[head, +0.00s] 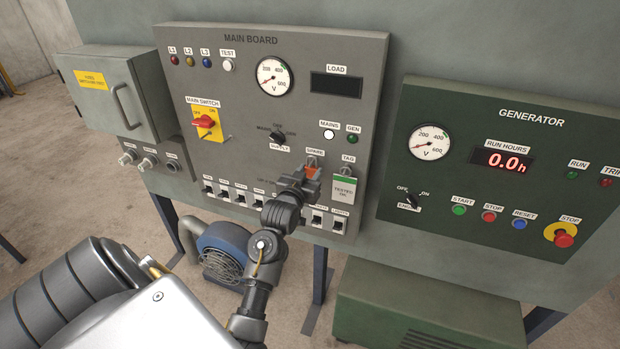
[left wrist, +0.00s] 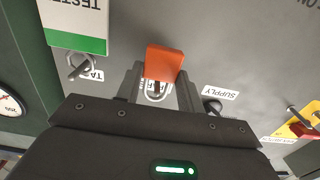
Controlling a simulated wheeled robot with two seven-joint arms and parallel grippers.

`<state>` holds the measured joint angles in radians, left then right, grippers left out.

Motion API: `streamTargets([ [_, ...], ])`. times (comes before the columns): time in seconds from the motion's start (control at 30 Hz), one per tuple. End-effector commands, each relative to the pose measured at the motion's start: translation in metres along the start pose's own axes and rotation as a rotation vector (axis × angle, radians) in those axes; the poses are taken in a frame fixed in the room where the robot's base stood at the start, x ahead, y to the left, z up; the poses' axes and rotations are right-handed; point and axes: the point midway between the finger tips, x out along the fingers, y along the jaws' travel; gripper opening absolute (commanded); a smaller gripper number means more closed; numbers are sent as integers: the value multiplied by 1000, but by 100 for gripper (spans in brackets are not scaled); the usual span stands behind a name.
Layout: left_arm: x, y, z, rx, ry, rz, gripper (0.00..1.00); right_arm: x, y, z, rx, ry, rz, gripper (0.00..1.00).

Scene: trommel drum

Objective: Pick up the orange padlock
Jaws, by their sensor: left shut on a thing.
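The orange padlock (head: 312,172) is at the hook labelled SPARE on the main board in the head view, partly hidden by my left gripper (head: 308,178). In the left wrist view the padlock (left wrist: 164,62) shows its orange body, with its shackle and the hook below it in the picture. My left gripper (left wrist: 160,85) has one finger on each side of the padlock and is shut on it. I cannot tell whether the shackle is still around the hook. My right gripper is not in view.
A green and white TESTED tag (head: 343,190) hangs just right of the padlock. A row of breaker switches (head: 225,193) lies below. The selector knob (head: 278,136) is up and left, and the red main switch (head: 205,122) is farther left. The generator panel (head: 480,170) stands to the right.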

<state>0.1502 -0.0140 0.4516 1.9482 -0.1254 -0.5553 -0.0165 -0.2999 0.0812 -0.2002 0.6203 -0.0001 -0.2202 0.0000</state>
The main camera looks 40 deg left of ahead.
Motion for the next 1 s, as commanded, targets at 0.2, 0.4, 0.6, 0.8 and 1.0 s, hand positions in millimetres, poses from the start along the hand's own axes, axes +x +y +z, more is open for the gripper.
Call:
streamTargets([
  [0.2,-49,0,9,2,-5,-1,12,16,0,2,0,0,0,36],
  [0.4,-105,0,12,2,-6,0,12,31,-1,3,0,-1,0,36],
  [0.6,-147,0,12,0,-6,0,12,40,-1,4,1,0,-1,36],
  [0.8,-169,0,12,0,-7,-1,12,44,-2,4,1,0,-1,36],
  [1.0,-174,0,10,0,-6,-1,12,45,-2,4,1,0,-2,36],
])
